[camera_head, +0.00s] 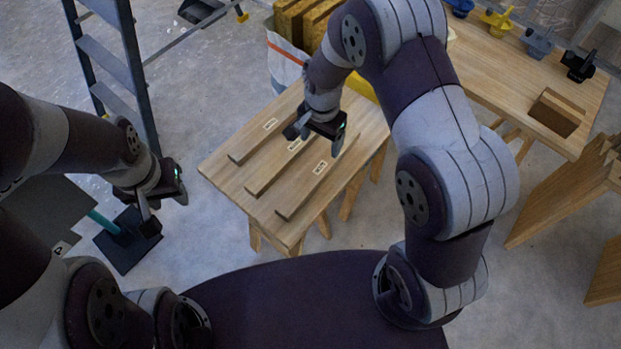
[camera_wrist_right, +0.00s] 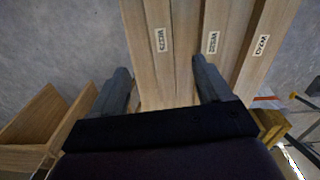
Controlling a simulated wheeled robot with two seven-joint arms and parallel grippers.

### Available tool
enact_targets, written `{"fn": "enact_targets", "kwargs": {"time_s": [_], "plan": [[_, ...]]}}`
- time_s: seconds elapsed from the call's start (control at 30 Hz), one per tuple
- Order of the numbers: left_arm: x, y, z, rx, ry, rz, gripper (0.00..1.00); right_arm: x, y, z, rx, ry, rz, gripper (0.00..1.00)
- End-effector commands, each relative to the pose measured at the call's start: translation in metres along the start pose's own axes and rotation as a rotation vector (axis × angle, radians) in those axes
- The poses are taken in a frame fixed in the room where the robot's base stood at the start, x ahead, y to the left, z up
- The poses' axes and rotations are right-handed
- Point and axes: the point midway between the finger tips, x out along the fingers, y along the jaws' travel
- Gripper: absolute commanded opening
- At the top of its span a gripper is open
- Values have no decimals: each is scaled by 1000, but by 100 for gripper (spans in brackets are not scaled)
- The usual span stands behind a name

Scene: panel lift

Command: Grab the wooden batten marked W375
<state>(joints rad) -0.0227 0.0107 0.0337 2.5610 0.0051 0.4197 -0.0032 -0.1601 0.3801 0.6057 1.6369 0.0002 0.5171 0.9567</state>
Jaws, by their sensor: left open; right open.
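Three wooden battens lie side by side on a small wooden table (camera_head: 228,172), each with a white label. The labels are too small to read in the head view. In the right wrist view the left batten (camera_wrist_right: 161,70) has a label that looks like W375. It seems to be the batten (camera_head: 297,200) nearest me in the head view. The middle batten (camera_head: 262,182) and far batten (camera_head: 243,150) lie beyond it. My right gripper (camera_head: 315,142) is open and empty above the battens' labelled ends. My left gripper (camera_head: 166,212) is open and empty, left of the table.
A ladder (camera_head: 118,68) stands at the left back. A workbench (camera_head: 500,75) with clamps stands at the right back. Wooden boards (camera_head: 560,185) stand at the right. A white bag (camera_head: 285,62) is behind the table.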

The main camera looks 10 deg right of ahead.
Motion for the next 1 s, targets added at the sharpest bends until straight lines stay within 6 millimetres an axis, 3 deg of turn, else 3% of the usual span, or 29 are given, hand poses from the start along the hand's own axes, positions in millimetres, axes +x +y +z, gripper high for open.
{"fn": "enact_targets", "kwargs": {"time_s": [0.03, 0.2, 0.63, 0.77, 0.97, 1.0], "plan": [[6, 0, 0, 0, 1, 0, 43, 18, -4, 0, 31, -3, 5, 78], [0, 0, -1, 0, 2, 0, 43, 56, -6, 0, 58, -5, 8, 78], [-9, 0, -2, 0, 2, 0, 43, 125, -5, -3, 56, -2, 4, 78], [-9, 0, -2, 0, 2, 0, 43, 138, -6, -3, 56, -1, 2, 78], [-8, 0, -2, 0, 2, 0, 43, 138, -6, -3, 55, -1, 1, 78], [-8, 0, -2, 0, 2, 0, 43, 138, -6, -3, 55, -1, 1, 65]]}}
